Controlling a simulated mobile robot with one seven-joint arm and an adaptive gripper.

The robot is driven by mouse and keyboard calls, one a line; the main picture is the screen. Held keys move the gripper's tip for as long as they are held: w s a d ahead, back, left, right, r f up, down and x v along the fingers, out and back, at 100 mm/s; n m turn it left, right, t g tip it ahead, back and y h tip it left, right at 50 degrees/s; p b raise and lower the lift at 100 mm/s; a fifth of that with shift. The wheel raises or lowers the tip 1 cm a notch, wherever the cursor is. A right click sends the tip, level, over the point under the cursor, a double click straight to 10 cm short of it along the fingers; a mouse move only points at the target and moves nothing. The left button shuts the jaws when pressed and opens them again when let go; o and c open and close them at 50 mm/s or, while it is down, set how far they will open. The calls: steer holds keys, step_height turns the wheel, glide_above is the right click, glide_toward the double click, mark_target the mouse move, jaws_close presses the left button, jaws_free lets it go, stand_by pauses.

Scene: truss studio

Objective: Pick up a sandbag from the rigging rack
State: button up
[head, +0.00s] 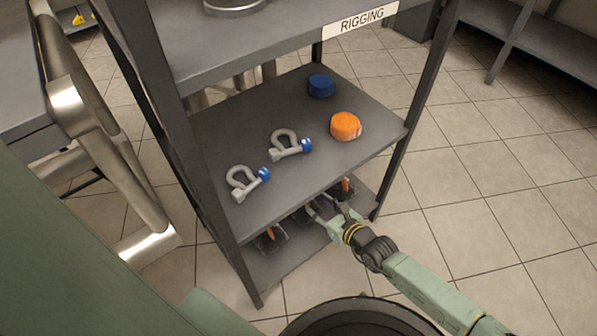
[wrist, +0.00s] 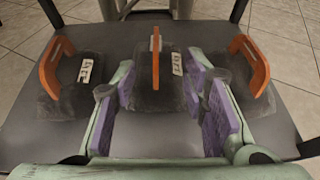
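In the wrist view three dark sandbags with orange handles lie side by side on the lower shelf: a left one (wrist: 62,85), a middle one (wrist: 170,90) and a right one (wrist: 243,88). My gripper (wrist: 160,95) is open, its purple-padded fingers on either side of the middle sandbag, with that bag's upright orange handle between them. I cannot tell whether the pads touch the bag. In the head view my gripper (head: 325,218) reaches into the rigging rack (head: 220,150) under the middle shelf. A left sandbag (head: 270,238) and a right sandbag (head: 343,188) show partly; the middle one is mostly hidden.
The middle shelf above my gripper holds two shackles (head: 243,182) (head: 288,146), an orange strap roll (head: 345,126) and a blue roll (head: 321,85). Rack posts stand at the shelf corners. Tiled floor (head: 480,220) is clear to the right.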

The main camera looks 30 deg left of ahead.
steer(key=x, duration=0.3)
steer(key=shift+a, duration=0.1)
steer(key=x, duration=0.3)
steer(key=b+x, duration=0.1)
steer(key=shift+s+a+f, duration=0.2)
steer(key=shift+s, duration=0.05)
steer(key=shift+w+a+f, duration=0.15)
steer(key=shift+w+a, duration=0.1)
steer(key=shift+a, duration=0.15)
steer(key=shift+c, duration=0.4)
jaws_close()
